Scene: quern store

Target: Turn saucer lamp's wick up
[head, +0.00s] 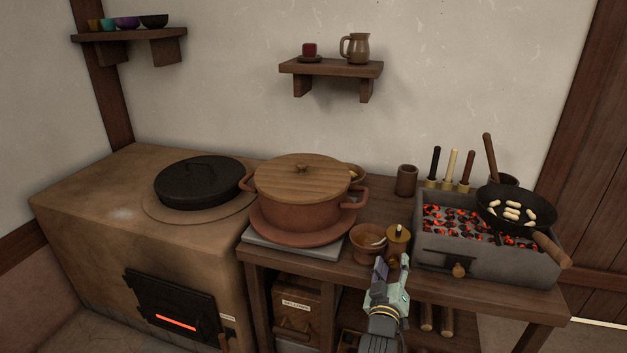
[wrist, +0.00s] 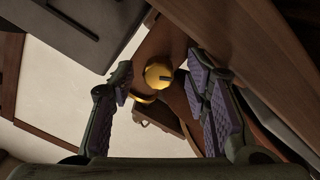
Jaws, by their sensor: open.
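In the wrist view a round yellow knob (wrist: 158,76) with a dark mark lies between the open, purple-padded fingers of my gripper (wrist: 158,66), with visible gaps at both sides. No flame or wick can be made out clearly.
A brazier of glowing coals (head: 440,262) with a pan (head: 516,207) stands close on the right. A lidded pot (head: 300,205) stands on the left, beside the stove (head: 95,200). A brown cup (head: 406,180) is behind. The counter (head: 385,205) has little free room.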

